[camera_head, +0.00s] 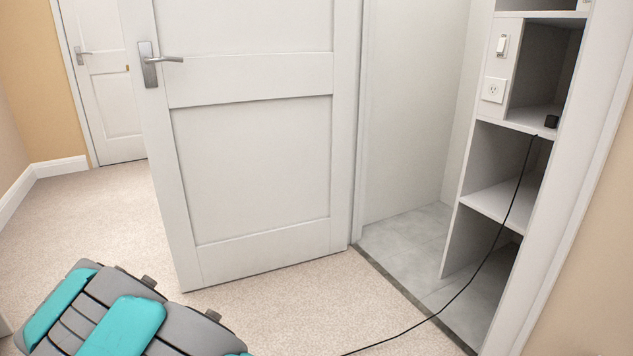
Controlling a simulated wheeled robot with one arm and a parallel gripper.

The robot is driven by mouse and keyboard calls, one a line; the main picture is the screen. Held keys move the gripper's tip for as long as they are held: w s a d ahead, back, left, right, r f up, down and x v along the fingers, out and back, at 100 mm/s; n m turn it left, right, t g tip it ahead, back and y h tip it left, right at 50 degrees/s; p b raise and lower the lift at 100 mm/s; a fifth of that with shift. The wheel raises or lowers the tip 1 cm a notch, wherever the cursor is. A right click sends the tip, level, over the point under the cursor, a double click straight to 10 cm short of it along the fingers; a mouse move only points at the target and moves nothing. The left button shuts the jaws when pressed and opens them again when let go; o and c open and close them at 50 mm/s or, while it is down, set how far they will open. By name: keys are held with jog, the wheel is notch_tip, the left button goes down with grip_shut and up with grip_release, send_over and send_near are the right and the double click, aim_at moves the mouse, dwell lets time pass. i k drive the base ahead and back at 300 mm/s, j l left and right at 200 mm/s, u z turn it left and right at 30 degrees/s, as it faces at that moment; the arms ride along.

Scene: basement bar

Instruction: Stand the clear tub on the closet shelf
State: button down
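No clear tub is visible in the head view. The closet shelves stand at the right in white compartments. Deeper parts of the shelves are hidden by the side panels and door frame. My gripper is not in view, so what it holds cannot be seen.
A white door (250,165) stands open left of the closet opening. A black cable (462,290) runs from the shelves down across the threshold onto the carpet. The grey closet floor (405,240) looks clear apart from the cable. Another white door (108,85) is at the back left.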

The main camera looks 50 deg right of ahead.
aim_at(524, 207)
jog(key=z, duration=2.05)
